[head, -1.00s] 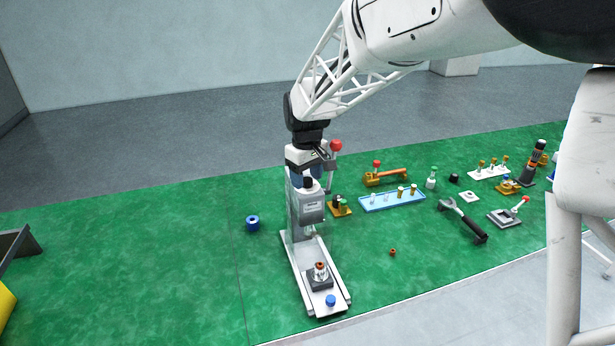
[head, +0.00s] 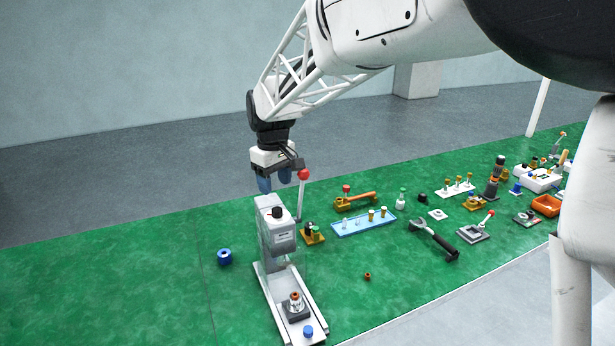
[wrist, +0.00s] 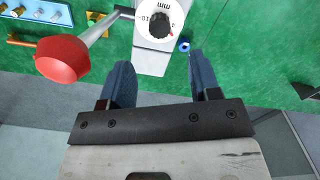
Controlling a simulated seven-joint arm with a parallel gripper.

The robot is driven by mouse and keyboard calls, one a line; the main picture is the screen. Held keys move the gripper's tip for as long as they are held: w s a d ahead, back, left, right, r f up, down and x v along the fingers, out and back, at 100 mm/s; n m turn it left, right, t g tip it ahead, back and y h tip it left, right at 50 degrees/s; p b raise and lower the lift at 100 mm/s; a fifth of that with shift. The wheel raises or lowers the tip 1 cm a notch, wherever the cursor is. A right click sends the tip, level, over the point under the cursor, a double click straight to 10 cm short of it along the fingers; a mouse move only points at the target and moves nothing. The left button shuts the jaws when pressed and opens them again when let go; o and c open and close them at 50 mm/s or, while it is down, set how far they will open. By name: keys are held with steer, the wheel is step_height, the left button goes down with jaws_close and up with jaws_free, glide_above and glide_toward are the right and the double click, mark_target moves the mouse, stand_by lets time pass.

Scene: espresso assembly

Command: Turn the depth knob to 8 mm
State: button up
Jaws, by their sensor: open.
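The depth knob (head: 277,212) is a black knob on top of the grey and white press (head: 281,237). In the wrist view the knob (wrist: 160,24) sits on a white dial with "mm" and numbers, among them a 10; the setting is too small to read surely. My gripper (head: 275,190) is open and empty, above and behind the press top. In the wrist view its two blue fingers (wrist: 165,80) are apart, and the knob lies beyond their tips, not between them. The press lever has a red ball (wrist: 65,59), left of the fingers.
The red ball (head: 304,174) stands close to my gripper's right side. A blue ring (head: 224,256) lies left of the press. A light blue tray (head: 363,223), a wrench-like portafilter (head: 433,240) and other parts lie to the right.

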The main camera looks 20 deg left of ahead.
mark_target(277, 209)
steer(key=n, duration=0.4)
steer(key=shift+d+n, duration=0.1)
steer(key=shift+n, duration=0.2)
stand_by(0.5)
steer(key=shift+f, duration=3.9)
steer(key=shift+c, duration=0.3)
